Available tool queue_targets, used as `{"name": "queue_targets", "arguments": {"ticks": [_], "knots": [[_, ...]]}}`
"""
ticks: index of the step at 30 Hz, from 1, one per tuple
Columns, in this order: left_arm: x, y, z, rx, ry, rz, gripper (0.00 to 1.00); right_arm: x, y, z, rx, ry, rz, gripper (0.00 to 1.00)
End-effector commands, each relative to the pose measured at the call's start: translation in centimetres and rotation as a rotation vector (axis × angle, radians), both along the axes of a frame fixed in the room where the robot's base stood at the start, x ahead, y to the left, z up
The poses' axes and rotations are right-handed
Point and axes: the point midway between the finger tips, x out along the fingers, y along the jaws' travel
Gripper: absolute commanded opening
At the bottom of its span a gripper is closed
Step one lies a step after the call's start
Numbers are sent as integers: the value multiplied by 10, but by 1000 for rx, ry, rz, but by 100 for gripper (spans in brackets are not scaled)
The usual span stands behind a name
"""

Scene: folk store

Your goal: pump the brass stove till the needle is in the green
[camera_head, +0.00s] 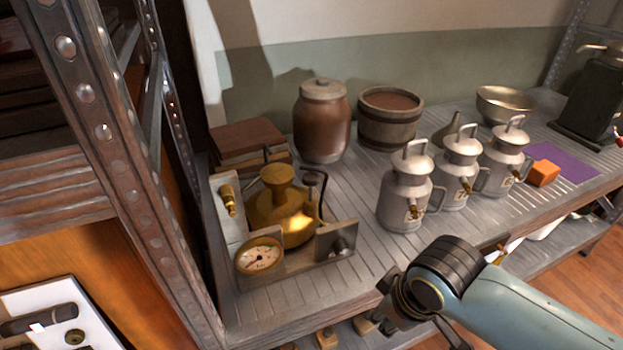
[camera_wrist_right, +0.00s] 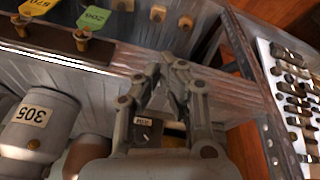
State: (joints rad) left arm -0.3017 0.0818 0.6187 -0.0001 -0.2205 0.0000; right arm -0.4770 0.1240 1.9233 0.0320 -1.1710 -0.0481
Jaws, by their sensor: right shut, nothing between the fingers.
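The brass stove (camera_head: 262,212) stands at the left front of the ribbed metal shelf in the head view. A round pale gauge (camera_head: 259,258) faces front; its needle is too small to read surely. A small brass piece (camera_head: 229,199) sits on the pale block at the left, and a plate with a dark knob (camera_head: 338,246) stands at the right. My right gripper (camera_head: 378,308) is in front of the shelf edge, right of the stove and apart from it. In the right wrist view its fingers (camera_wrist_right: 172,68) are shut and empty. My left gripper is not in view.
Several grey milk cans (camera_head: 405,193) stand right of the stove. Behind are a brown jar (camera_head: 322,125) and a wooden tub (camera_head: 390,130). An orange block (camera_head: 543,173) lies on a purple mat (camera_head: 572,166). A metal post (camera_head: 120,160) rises at the left.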

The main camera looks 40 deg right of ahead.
Motion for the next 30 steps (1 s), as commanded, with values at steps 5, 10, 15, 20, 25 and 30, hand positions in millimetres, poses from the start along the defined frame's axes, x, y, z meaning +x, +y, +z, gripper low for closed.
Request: {"name": "queue_targets", "arguments": {"ticks": [5, 10, 15, 20, 25, 30], "knots": [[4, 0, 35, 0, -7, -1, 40, 30, 7, 95, 6, -68, 121, 0], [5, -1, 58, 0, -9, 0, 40, 74, 15, 166, 4, -166, 374, 0], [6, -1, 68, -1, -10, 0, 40, 141, 15, 212, -35, -318, 717, 0], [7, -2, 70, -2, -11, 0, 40, 195, 4, 242, -97, -452, 941, 0], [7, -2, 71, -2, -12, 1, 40, 226, -7, 263, -148, -539, 1052, 0], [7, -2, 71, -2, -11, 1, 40, 236, -11, 270, -168, -567, 1085, 0]]}}
